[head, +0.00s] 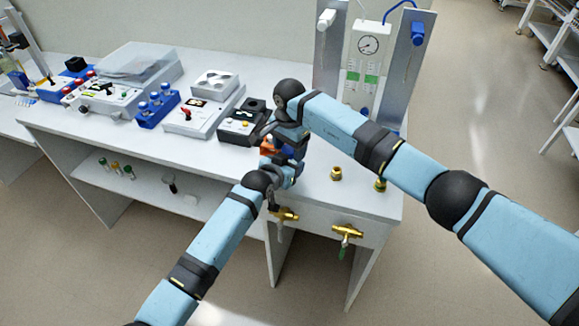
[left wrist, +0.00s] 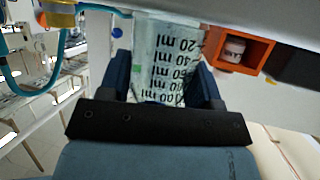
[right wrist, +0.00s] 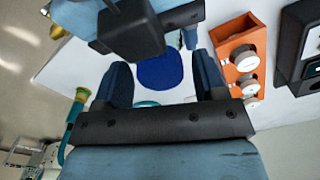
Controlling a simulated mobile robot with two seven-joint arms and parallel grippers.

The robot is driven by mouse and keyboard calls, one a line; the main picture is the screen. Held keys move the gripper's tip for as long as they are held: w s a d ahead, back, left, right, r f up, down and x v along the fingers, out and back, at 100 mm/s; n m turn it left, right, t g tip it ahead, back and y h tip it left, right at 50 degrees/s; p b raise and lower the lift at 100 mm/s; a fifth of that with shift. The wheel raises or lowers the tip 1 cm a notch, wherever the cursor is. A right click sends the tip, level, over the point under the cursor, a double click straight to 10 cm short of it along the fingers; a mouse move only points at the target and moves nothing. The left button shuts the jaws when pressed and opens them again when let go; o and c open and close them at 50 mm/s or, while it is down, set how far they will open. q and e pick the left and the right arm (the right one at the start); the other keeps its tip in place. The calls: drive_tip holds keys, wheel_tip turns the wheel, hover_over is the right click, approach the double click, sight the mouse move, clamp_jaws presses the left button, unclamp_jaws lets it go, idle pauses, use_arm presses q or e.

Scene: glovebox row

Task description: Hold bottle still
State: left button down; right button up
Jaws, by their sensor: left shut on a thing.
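A clear bottle (left wrist: 165,60) with black ml graduations stands between the fingers of my left gripper (left wrist: 165,82), which is shut on it. In the right wrist view a round blue cap (right wrist: 158,69) lies between the fingers of my right gripper (right wrist: 163,82). Those fingers stand apart on either side of the cap, with small gaps visible, so the right gripper looks open. In the head view my left gripper (head: 287,174) is low at the bench's front, and my right gripper comes down above it. The arms hide most of the bottle there.
An orange rack (right wrist: 237,35) with white-capped vials stands close beside the grippers. Brass valves (head: 346,231) stick out from the bench front, and brass fittings (head: 336,173) stand on top. A gauge panel (head: 366,70) rises behind. A blue rack (head: 157,110) and several devices fill the left.

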drive_tip(key=shift+r, duration=2.25)
drive_tip(key=shift+c, duration=1.3)
wheel_tip(320, 180, up, 2)
drive_tip(key=n, duration=0.3)
drive_tip(key=shift+r, duration=0.25)
drive_tip(key=shift+r+n, duration=0.5)
drive_tip(key=shift+n, duration=0.3)
drive_tip(key=shift+f, duration=4)
